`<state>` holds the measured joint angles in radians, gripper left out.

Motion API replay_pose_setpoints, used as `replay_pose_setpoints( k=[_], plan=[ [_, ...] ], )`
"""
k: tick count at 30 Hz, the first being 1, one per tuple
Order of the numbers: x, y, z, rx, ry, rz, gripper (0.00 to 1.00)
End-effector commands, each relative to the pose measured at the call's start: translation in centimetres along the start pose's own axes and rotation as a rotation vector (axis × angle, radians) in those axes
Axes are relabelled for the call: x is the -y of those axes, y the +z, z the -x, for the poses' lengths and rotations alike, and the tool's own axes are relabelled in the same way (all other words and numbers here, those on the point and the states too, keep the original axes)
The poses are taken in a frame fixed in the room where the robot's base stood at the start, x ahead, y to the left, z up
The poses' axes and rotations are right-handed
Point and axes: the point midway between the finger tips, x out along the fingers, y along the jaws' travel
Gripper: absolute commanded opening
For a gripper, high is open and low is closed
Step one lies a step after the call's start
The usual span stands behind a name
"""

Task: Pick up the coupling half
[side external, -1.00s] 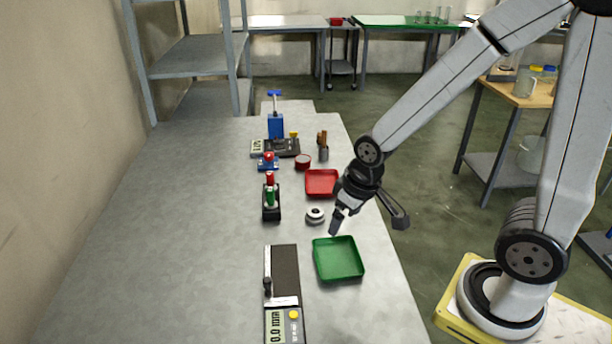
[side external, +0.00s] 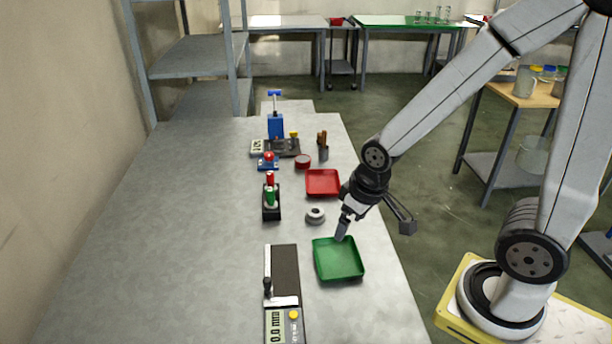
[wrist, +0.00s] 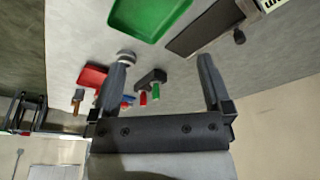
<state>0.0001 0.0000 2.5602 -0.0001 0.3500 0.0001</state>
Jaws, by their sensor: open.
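The coupling half (side external: 315,215) is a small grey metal ring-shaped part on the grey table, between the red tray and the green tray. It also shows in the wrist view (wrist: 126,57), just past the tip of one finger and partly hidden by it. My gripper (side external: 341,237) is open and empty. In the side view its fingertips are over the far edge of the green tray, to the right of the coupling half. In the wrist view my gripper (wrist: 163,72) has its two fingers wide apart, with bare table and a dark holder between them.
The green tray (side external: 338,260) and red tray (side external: 322,183) lie near the table's right edge. A black holder (side external: 271,210) with red and green pieces stands left of the coupling half. A digital gauge (side external: 283,290) lies in front. The table's left side is clear.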

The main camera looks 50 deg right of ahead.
Motion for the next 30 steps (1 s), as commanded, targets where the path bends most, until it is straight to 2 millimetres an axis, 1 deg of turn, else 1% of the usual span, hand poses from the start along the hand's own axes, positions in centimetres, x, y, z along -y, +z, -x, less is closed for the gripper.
replay_pose_setpoints(
  k=[14,19,23,26,30],
  plan=[
    [0.0,0.0,0.0,0.000,0.000,-0.001,1.00],
    [-0.2,-0.5,-0.1,0.005,0.001,-0.039,1.00],
    [-0.6,-1.6,-0.4,0.017,0.005,-0.134,1.00],
    [-1.1,-3.0,-0.9,0.032,0.011,-0.251,1.00],
    [-2.2,-5.3,-1.8,0.058,0.025,-0.462,1.00]
  ],
)
